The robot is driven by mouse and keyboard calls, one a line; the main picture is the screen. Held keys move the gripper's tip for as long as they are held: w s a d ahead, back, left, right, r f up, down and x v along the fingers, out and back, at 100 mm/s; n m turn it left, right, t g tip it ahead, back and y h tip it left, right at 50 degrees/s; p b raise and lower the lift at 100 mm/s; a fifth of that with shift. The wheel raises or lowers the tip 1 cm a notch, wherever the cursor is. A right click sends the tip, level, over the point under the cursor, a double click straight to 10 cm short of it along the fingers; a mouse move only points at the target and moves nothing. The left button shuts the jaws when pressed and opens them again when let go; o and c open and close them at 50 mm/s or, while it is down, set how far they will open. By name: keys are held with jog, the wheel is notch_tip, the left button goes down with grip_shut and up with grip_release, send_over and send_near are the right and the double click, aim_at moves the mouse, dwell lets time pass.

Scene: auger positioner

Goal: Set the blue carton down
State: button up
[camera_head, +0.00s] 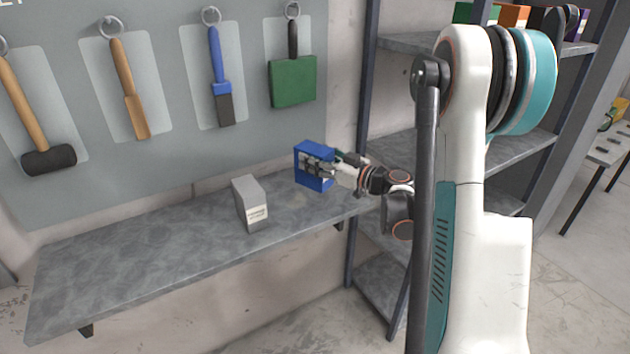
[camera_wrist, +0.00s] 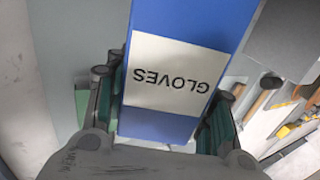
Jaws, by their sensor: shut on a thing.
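The blue carton (camera_head: 311,155) is in my gripper (camera_head: 325,165), over the right end of the grey wall shelf (camera_head: 150,262). In the head view my fingers cover part of its front. I cannot tell whether its base touches the shelf. In the wrist view the blue carton (camera_wrist: 190,22) fills the middle, with a white label reading "GLOVES" upside down. The fingers of my gripper (camera_wrist: 160,115) close on it from both sides.
A grey carton (camera_head: 247,203) with a white label stands on the shelf, left of the blue carton. The shelf's left part is clear. Tools, including a mallet (camera_head: 48,160) and a green-headed brush (camera_head: 293,80), hang on the wall board. A metal rack (camera_head: 415,45) stands at right.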

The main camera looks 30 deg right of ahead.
jog(key=shift+f+b, duration=1)
jog(key=shift+f, duration=1.65)
jog(key=o, duration=1.2)
jog(key=shift+o, duration=0.2)
jog(key=shift+s+r, duration=0.1)
jog(key=shift+s, duration=0.05)
jog(key=p+v, duration=0.3)
jog(key=v, duration=0.8)
jog(key=shift+s+d, duration=0.2)
jog(key=shift+s, duration=0.1)
